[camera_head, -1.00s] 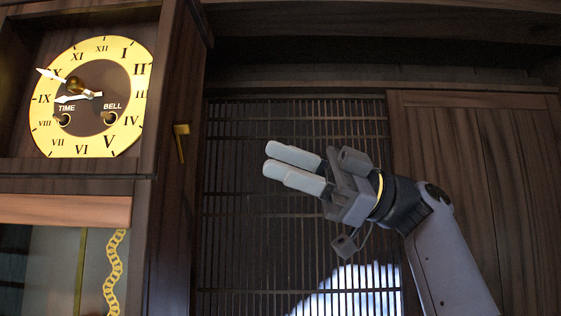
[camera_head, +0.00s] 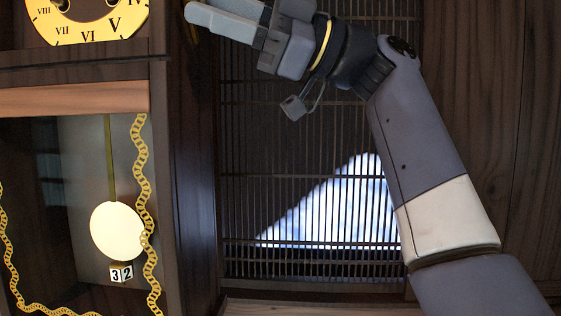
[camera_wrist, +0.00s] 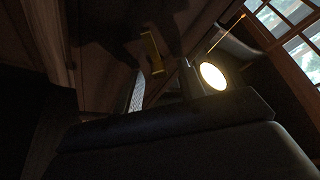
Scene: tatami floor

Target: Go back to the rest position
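My gripper (camera_head: 225,14) is at the top of the head view, with its upper edge cut off by the frame. Its two pale grey fingers point left, toward the side of the tall dark wooden clock (camera_head: 196,160). The fingers lie side by side with no gap showing and nothing between them. My arm rises from the lower right, bent at the wrist. The wrist view is dark and shows no clear fingertips.
The clock's gold dial (camera_head: 120,25) is partly cut off above its glass case, which holds a round pendulum (camera_head: 118,232), gold chains and a "32" block (camera_head: 121,273). A slatted screen (camera_head: 300,190) stands behind my arm. A bright disc (camera_wrist: 213,76) and window panes (camera_wrist: 300,45) show in the wrist view.

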